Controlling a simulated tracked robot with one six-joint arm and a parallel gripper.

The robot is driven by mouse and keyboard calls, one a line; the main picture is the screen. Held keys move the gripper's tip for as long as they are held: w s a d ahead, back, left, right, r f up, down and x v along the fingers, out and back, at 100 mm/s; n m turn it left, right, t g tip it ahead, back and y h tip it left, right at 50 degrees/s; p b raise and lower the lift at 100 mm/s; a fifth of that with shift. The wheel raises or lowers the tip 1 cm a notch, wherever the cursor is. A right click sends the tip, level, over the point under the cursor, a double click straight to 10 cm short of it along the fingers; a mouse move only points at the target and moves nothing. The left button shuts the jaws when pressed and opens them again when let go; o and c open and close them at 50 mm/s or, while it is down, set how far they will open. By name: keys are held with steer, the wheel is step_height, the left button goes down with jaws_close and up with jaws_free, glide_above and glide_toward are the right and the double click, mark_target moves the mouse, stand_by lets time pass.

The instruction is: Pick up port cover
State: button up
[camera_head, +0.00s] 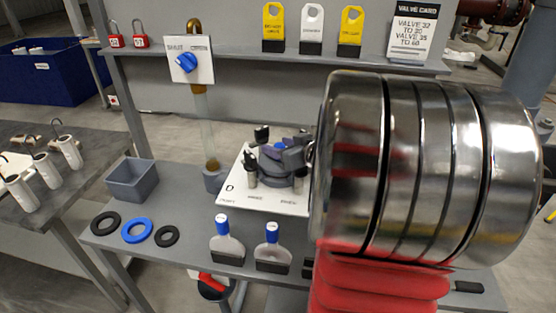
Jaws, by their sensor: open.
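A dark grey round port cover (280,172) with a blue spot on top appears to sit on a white plate (236,189) marked "D", on the grey bench. My gripper (292,154) is open beside and over the right side of the cover. Small dark upright parts stand around the cover, and I cannot tell clearly which belong to the fixture. My large shiny arm link hides the right part of the plate and much of my gripper. I cannot tell whether the fingers touch the cover.
Left of the plate are a grey bin (131,180), a blue ring (138,230) between two black rings, and a clear tube (207,130). A shelf (330,63) with tags runs above.

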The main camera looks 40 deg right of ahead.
jaws_close()
stand_by(0.7)
